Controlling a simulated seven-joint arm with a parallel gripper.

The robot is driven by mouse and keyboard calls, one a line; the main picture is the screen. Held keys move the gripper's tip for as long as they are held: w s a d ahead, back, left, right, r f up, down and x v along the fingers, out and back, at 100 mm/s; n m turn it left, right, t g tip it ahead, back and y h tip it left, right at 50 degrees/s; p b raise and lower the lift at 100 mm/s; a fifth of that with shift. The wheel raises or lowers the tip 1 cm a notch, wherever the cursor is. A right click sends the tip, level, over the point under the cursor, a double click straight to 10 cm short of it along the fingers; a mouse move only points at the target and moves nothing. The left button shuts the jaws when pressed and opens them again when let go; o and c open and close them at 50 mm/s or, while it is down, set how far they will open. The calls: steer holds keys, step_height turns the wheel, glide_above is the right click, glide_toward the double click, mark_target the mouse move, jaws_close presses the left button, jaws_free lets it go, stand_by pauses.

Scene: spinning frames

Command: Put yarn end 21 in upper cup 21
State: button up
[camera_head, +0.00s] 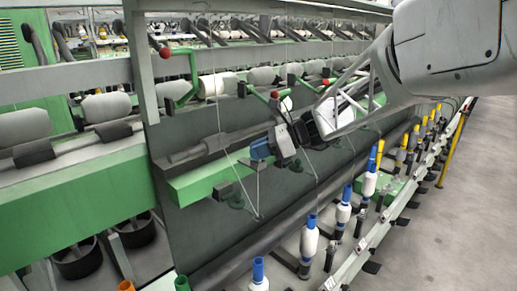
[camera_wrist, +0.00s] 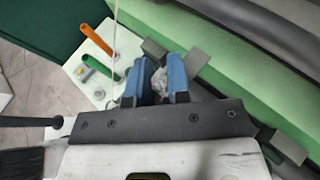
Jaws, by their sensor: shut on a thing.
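My gripper (camera_head: 262,150) is at the spinning frame, in front of the green rail. In the wrist view its two blue fingers (camera_wrist: 157,72) are shut on a small grey-white tuft, seemingly the yarn end (camera_wrist: 158,84). A thin white yarn (camera_head: 222,130) runs down past the fingers in the head view. It also shows left of the fingers in the wrist view (camera_wrist: 115,55). No numbers are readable, so I cannot tell which part is upper cup 21.
A green rail (camera_head: 205,182) lies close below the gripper. Bobbins with blue tops (camera_head: 309,240) stand in a row lower down. White rollers (camera_head: 215,84) line the frame above. A white plate with an orange lever (camera_wrist: 92,40) is left of the fingers. Open floor (camera_head: 475,200) lies at right.

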steer(key=o, duration=0.7)
steer(key=shift+d, duration=0.1)
steer(key=shift+v, duration=3.8)
steer(key=shift+s+d+f+n+t+h, duration=0.45)
steer(key=shift+s+d+f+n+h, duration=2.1)
steer(key=shift+s, duration=2.9)
steer(key=shift+s+d+f+n+t+h, duration=0.4)
steer(key=shift+s+d+f+n+h, duration=1.2)
steer(key=shift+s+n, duration=2.85)
steer(key=shift+s+d+f+n+t+h, duration=0.45)
steer(key=shift+s+d+f+n+h, duration=1.7)
steer(key=shift+s, duration=4.35)
